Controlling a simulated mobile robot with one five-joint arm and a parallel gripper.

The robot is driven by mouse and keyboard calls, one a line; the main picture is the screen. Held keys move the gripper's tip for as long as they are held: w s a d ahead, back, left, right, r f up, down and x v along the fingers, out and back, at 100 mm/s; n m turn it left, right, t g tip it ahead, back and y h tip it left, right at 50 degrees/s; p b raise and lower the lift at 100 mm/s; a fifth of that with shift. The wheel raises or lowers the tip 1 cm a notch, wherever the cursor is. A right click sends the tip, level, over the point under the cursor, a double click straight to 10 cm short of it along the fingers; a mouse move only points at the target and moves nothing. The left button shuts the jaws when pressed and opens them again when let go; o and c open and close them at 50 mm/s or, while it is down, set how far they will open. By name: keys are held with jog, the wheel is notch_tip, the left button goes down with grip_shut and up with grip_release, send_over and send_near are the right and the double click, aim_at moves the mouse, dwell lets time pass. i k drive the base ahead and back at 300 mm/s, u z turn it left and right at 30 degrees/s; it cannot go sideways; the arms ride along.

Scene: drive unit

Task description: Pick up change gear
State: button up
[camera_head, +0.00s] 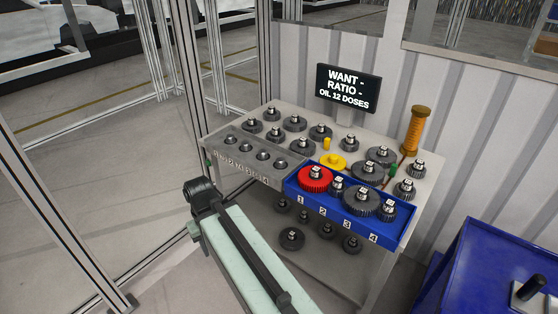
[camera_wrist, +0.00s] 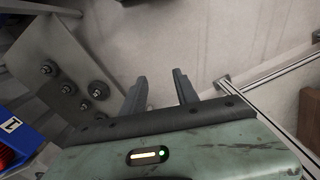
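Several dark grey change gears stand on the table, such as one at the back (camera_head: 295,123) and one on the right (camera_head: 404,189). A red gear (camera_head: 315,178) and a large dark gear (camera_head: 361,201) sit in the blue numbered tray (camera_head: 332,212). A yellow gear (camera_head: 333,161) lies behind the tray. More dark gears (camera_head: 291,239) are on the lower shelf; some show in the wrist view (camera_wrist: 48,68). My gripper (camera_wrist: 159,77) is open and empty over bare floor, left of the table; its fingers do not show in the head view.
A black sign (camera_head: 347,89) and an orange cylinder (camera_head: 416,130) stand at the table's (camera_head: 213,134) back and right. A blue cabinet (camera_head: 500,270) is at the lower right. Metal frame posts (camera_head: 211,60) rise at the left. Floor left of the table is clear.

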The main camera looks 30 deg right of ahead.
aim_at(313, 179)
jog(key=u, duration=0.1)
jog(key=i, duration=0.95)
jog(key=z, duration=0.1)
